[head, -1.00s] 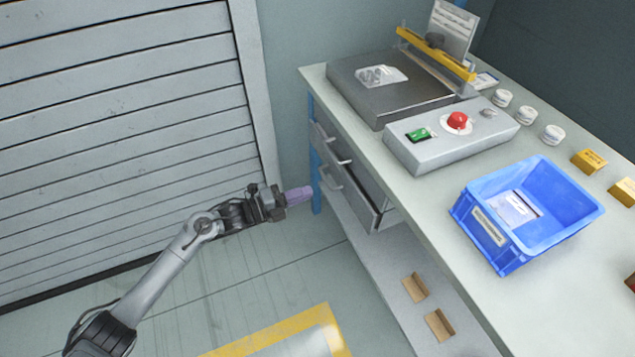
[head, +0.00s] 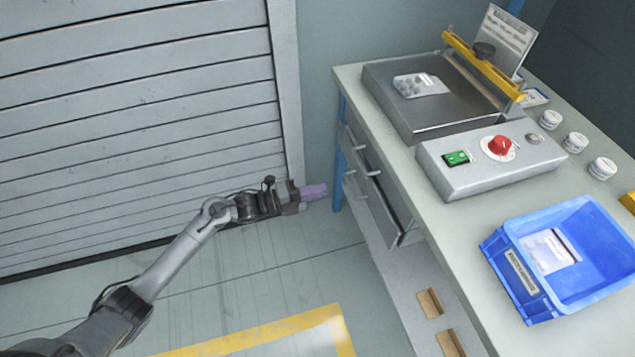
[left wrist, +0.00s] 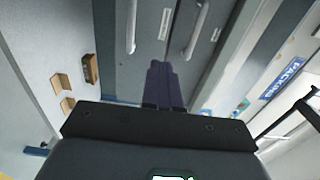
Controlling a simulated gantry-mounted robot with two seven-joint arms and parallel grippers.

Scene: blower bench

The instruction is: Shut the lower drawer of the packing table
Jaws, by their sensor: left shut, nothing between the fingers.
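The packing table (head: 455,262) stands at the right in the head view, with two drawers under its left edge. The lower drawer (head: 384,212) appears to stick out past the upper drawer (head: 376,166); how far is hard to tell. My left gripper (head: 315,191), with purple fingers, is shut and empty. It is in front of the drawers, left of the handles, apparently apart from them. In the left wrist view, the shut fingers (left wrist: 163,84) point toward the drawer fronts. The lower drawer's handle (left wrist: 131,26) is left of them, the upper handle (left wrist: 197,30) right. My right gripper is not in view.
A sealer (head: 425,105), a control box with a red knob (head: 490,160), white jars and a blue bin (head: 535,285) are on the table. Small brown brackets (head: 430,303) lie on the low shelf. A shutter (head: 140,110) is behind my arm; the floor in front is open.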

